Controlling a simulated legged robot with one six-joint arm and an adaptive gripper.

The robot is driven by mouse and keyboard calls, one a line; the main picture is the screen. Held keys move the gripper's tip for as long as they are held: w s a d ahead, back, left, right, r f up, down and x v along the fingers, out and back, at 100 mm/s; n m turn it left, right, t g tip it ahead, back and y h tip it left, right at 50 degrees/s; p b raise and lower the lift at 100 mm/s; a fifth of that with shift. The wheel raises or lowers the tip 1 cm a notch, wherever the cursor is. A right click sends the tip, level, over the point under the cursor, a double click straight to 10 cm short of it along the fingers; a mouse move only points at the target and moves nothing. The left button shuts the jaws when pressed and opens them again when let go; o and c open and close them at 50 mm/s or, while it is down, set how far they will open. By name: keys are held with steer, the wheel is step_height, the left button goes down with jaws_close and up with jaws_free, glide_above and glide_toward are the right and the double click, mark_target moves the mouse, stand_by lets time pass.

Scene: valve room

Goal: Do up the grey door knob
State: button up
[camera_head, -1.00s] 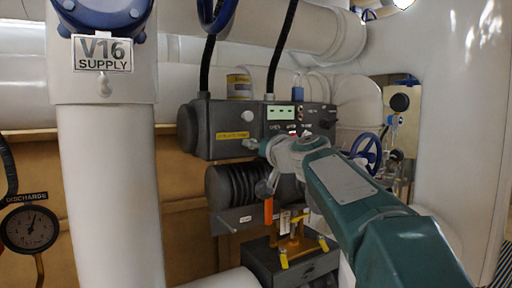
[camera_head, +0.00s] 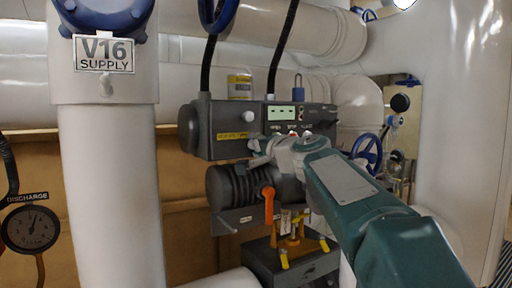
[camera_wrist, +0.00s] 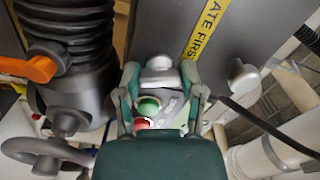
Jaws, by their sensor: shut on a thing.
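The grey door knob (camera_wrist: 158,64) is a rounded knob on the dark cabinet face, below the yellow label. In the wrist view my gripper (camera_wrist: 160,78) has one finger on each side of it, shut on the knob. In the head view my gripper (camera_head: 262,150) is at the lower part of the dark control box (camera_head: 220,119), and the held knob is mostly hidden there. A second, similar grey knob (camera_wrist: 243,76) sits on the other side of the yellow label (camera_wrist: 207,30), free of my gripper; it also shows in the head view (camera_head: 248,116).
An orange lever (camera_head: 268,204) hangs close below my gripper, beside a black ribbed cylinder (camera_head: 228,184). Green (camera_wrist: 148,106) and red (camera_wrist: 142,124) buttons show between my fingers. A white pipe (camera_head: 108,190) stands left; a blue handwheel (camera_head: 367,152) is behind my arm.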

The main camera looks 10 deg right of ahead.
steer(key=shift+f+m, duration=0.2)
steer(key=shift+m, duration=1.7)
steer(key=o, duration=1.2)
steer(key=shift+w, duration=0.1)
steer(key=shift+c, duration=0.2)
steer(key=shift+r, duration=0.1)
steer(key=shift+s+d, duration=0.1)
steer(key=shift+s, duration=0.1)
steer(key=shift+s+d, duration=0.15)
steer(key=shift+s, duration=0.2)
steer(key=v, duration=1.1)
